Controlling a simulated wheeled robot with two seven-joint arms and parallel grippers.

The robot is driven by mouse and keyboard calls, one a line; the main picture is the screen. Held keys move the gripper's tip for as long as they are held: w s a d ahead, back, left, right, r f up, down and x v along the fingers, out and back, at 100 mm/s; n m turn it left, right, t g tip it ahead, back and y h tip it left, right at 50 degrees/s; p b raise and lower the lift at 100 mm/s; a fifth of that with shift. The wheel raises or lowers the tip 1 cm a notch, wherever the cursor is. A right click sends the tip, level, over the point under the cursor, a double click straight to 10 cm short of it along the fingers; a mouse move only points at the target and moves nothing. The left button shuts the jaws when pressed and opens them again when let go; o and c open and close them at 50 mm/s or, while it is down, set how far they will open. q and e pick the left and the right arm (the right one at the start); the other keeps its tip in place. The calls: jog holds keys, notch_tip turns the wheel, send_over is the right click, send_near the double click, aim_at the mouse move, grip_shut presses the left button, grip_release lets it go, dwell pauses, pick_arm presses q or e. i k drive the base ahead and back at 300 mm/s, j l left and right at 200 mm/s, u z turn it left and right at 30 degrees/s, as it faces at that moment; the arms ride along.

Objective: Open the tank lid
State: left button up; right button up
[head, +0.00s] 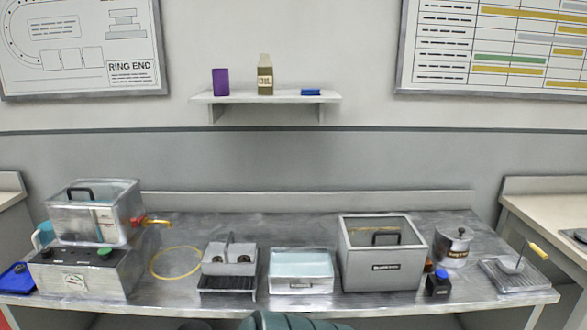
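A clear tank (95,222) stands on a grey control box (85,275) at the left of the bench. A black handle (76,192) shows at its top, and its lid looks shut. A second tank, a grey box (382,267) with a dark label, stands right of the middle. A black handle (386,238) shows within its top frame; the lid looks closed, but I cannot tell for sure. Which one the task means is not clear from the picture. Neither of my grippers is in view.
A metal pot (453,246), dark bottle (438,285) and tray (515,279) stand right.

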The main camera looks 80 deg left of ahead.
aim_at(50, 201)
jog(key=u, duration=3.95)
